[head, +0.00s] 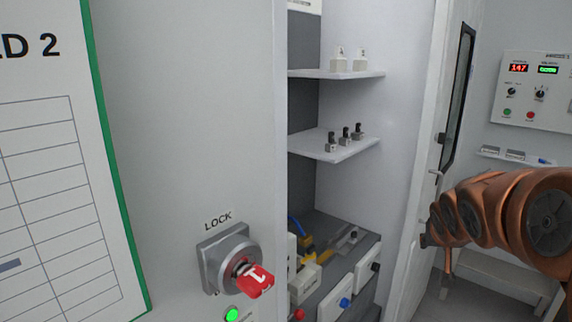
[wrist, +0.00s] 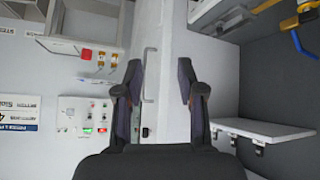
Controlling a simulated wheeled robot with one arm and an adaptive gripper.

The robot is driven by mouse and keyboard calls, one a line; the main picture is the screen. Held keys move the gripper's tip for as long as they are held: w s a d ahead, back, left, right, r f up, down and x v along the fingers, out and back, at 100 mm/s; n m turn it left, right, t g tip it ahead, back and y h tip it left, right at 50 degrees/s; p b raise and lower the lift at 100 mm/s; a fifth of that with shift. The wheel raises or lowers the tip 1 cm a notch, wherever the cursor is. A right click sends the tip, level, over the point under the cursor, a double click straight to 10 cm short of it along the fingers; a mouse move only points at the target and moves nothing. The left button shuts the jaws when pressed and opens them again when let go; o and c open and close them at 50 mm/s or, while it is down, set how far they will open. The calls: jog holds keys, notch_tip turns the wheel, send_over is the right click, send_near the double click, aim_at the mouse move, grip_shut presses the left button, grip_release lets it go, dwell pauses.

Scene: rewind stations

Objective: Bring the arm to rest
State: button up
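My arm (head: 500,212), copper-coloured, reaches in from the right edge in the head view. It is bent in front of the open cabinet door, and my gripper's fingers cannot be made out there. In the wrist view my gripper (wrist: 160,95) shows two dark fingers standing well apart, with nothing between them. Behind the gap are a pale door edge and a door handle (wrist: 149,75), which appear beyond the fingertips. I cannot tell the exact distance to them.
A lock with a red key (head: 255,280) is on the grey panel at front. The open cabinet has shelves (head: 335,150) with small parts. The open door (head: 415,220) stands close to my arm. A control panel (head: 540,90) hangs on the right wall.

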jog(key=s+a+f+n+g+y, duration=0.1)
jog(key=s+a+f+g, duration=0.2)
jog(key=s, duration=0.9)
jog(key=s+a+f+n+g+y, duration=0.1)
jog(key=s+a+f+g, duration=0.2)
jog(key=s+a, duration=0.4)
jog(key=s+a+f+n+g+y, duration=0.1)
jog(key=s+a+f+g, duration=0.3)
jog(key=s, duration=1.3)
jog(key=shift+s+a+f, duration=0.2)
jog(key=shift+a+f, duration=0.6)
jog(key=shift+a, duration=0.15)
